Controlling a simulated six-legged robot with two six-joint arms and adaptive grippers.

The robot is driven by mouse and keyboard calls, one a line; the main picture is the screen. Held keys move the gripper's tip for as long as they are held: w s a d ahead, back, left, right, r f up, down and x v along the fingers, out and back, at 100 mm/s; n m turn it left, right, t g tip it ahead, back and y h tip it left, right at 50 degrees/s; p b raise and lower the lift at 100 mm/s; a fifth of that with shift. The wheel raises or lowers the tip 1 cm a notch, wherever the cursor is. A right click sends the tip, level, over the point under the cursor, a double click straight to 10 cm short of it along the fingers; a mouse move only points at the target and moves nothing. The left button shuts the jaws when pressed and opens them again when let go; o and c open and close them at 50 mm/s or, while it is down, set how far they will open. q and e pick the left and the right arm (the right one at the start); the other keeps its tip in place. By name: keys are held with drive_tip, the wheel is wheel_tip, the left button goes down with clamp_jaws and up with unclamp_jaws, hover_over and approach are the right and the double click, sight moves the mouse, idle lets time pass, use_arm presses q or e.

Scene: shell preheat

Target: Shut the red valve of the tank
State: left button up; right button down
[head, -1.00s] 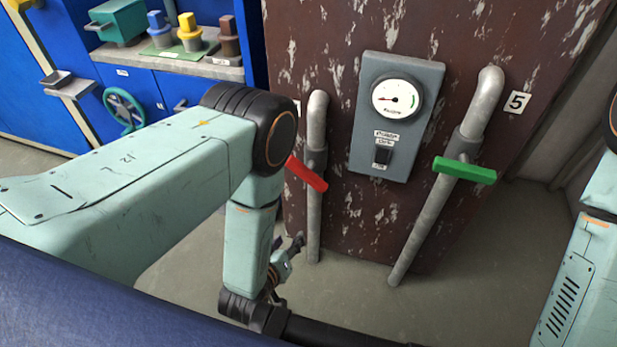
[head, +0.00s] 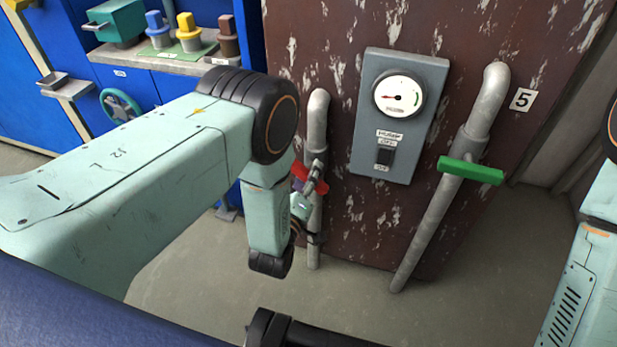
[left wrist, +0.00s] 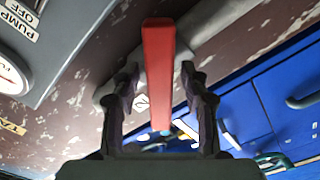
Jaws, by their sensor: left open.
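The tank (head: 450,30) is a rusty brown wall with a grey pipe (head: 317,115) on its left side. The red valve (head: 299,171) is a bar handle on that pipe, partly hidden by my left gripper (head: 314,180). In the left wrist view the red valve handle (left wrist: 158,60) stands between the two open fingers of my left gripper (left wrist: 158,80), with a gap visible on both sides. My right gripper is not seen; only part of my right arm shows at the right edge.
A green valve handle (head: 470,170) crosses the right pipe (head: 430,215). A grey panel (head: 365,150) with a gauge (head: 398,95) and a pump switch (head: 384,156) sits between the pipes. Blue cabinets (head: 180,90) stand at left. The floor (head: 340,300) in front is clear.

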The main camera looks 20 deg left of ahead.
use_arm(q)
drive_tip(key=shift+w, duration=0.25)
clamp_jaws()
idle(0.3)
